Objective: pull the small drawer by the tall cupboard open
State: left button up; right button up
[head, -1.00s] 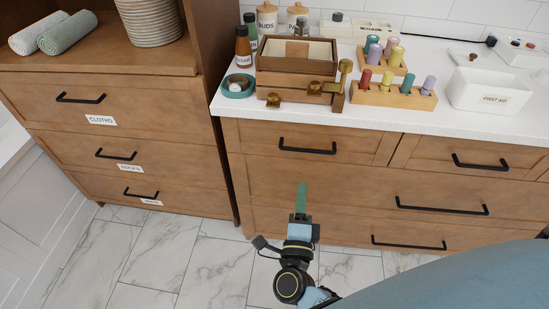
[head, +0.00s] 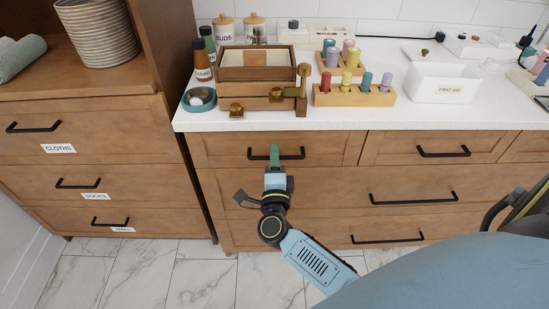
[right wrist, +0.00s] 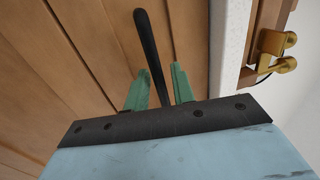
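The small drawer (head: 325,150) is the wooden one at the upper left of the counter unit, beside the tall cupboard (head: 165,140). Its front looks flush and shut. Its black bar handle (head: 292,153) is partly covered by my right gripper in the head view. My right gripper (head: 274,153), with green fingers, is at the handle from below. In the right wrist view, the handle (right wrist: 148,50) runs between the two spread fingers (right wrist: 160,88), with a gap to at least one; contact cannot be told. My left gripper is not in view.
Above the drawer, the white counter (head: 330,118) holds a wooden box (head: 262,75) with brass fittings, a peg rack (head: 355,98) and a white first aid bin (head: 445,85). Wider drawers lie below. The marble floor (head: 200,275) in front is clear.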

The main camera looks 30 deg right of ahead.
grip_shut()
dwell(0.3)
